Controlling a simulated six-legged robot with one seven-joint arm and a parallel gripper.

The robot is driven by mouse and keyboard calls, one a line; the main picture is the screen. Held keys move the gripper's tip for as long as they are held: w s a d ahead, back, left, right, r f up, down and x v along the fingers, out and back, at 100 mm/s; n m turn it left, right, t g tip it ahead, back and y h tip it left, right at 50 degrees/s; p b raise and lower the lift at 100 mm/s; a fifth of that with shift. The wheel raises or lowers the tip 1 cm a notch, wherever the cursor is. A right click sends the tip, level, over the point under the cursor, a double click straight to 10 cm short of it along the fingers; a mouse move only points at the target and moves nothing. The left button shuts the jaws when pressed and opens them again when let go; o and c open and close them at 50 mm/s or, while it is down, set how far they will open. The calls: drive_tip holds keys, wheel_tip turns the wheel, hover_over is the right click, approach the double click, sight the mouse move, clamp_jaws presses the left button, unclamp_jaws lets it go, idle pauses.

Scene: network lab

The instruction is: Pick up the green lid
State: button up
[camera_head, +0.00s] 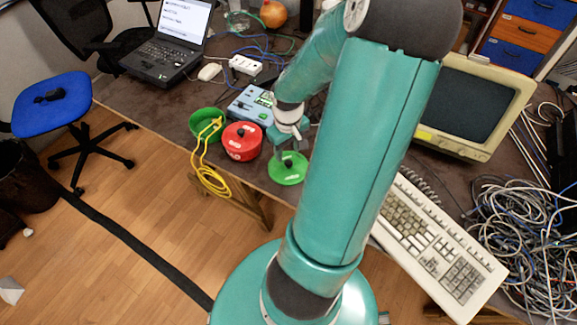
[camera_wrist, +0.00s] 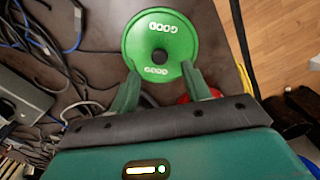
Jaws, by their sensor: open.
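The green lid (camera_head: 287,168) is a flat round disc with a small dark knob. It lies on the desk near its front edge, right of the red lidded container. In the wrist view the green lid (camera_wrist: 160,40) shows with white lettering and a dark knob at its centre. My gripper (camera_wrist: 160,80) is open, its two fingers at the near rim of the lid in that view, with nothing between the tips but the lid behind them. In the head view my gripper (camera_head: 289,148) is just above the lid; my arm partly hides it. I cannot tell whether the fingers touch the lid.
A red lidded container (camera_head: 242,141) and a green bowl (camera_head: 207,124) with yellow cable stand left of the lid. A blue-grey device (camera_head: 252,104) is behind them. A keyboard (camera_head: 437,238) and a heap of cables (camera_head: 525,235) lie to the right.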

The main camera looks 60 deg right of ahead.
sight(288, 162)
wheel_tip(288, 162, down, 5)
drive_tip(key=shift+r, duration=0.1)
clamp_jaws()
idle(0.3)
